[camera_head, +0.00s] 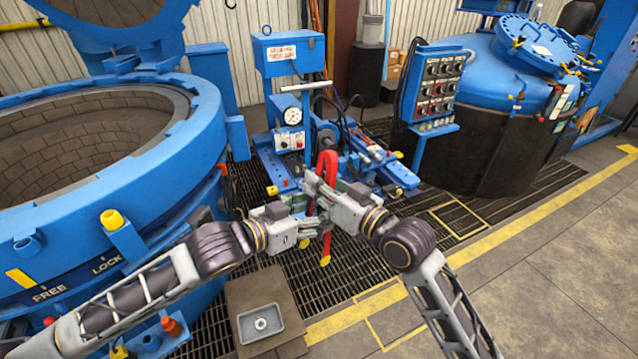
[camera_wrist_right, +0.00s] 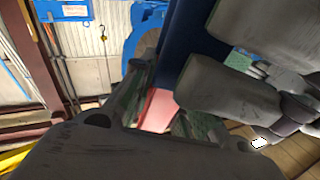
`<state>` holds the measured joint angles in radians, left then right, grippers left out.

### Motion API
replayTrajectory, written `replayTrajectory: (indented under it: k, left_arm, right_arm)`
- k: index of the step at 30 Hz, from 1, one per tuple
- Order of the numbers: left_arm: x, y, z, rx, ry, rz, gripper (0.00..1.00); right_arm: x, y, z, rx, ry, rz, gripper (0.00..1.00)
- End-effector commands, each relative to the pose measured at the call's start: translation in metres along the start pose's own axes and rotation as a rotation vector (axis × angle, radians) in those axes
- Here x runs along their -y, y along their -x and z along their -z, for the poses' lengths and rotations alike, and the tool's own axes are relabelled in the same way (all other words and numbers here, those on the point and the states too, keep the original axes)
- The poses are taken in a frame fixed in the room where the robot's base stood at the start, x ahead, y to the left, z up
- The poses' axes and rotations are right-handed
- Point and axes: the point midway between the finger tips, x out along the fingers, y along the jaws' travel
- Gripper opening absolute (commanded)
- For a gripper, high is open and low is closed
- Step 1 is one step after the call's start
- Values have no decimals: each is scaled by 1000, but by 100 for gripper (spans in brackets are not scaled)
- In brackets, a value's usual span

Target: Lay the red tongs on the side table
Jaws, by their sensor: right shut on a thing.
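The red tongs (camera_head: 328,166) stand roughly upright in the middle of the head view, their red loop at the top and a red leg with a yellow tip (camera_head: 325,260) below. My right gripper (camera_head: 322,196) is shut on the tongs around their middle; a pinkish-red patch of them shows between its parts in the right wrist view (camera_wrist_right: 157,108). My left gripper (camera_head: 308,226) is just below, close beside the tongs; its fingers overlap them and I cannot tell whether it is open or touching. The brown side table (camera_head: 245,290) is low at the bottom, left of centre.
A grey tray (camera_head: 243,326) with a nut-like part sits on the side table. A large open blue furnace (camera_head: 150,195) fills the left. A blue machine (camera_head: 290,140) stands behind the grippers, and a control panel (camera_head: 432,85) and a lidded blue vessel (camera_head: 490,75) at the right.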

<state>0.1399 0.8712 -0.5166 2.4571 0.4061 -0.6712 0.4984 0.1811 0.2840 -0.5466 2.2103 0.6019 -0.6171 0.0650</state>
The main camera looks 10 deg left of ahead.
Motion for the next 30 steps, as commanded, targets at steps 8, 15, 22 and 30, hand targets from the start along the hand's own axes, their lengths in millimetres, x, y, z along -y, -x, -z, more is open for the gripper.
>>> replayTrajectory:
  k: [8,15,22,30]
  left_arm:
    - [1,0,-1,2,-1,3,77]
    - [1,0,-5,19,-8,2,77]
    - [-2,2,-38,142,-58,-5,77]
    - [5,14,-99,362,-138,-2,77]
  right_arm:
    - [-1,0,1,-2,2,-2,0]
    - [-1,0,1,-2,2,-2,0]
    - [-1,0,1,-2,2,-1,0]
    - [-1,0,1,-2,1,-1,0]
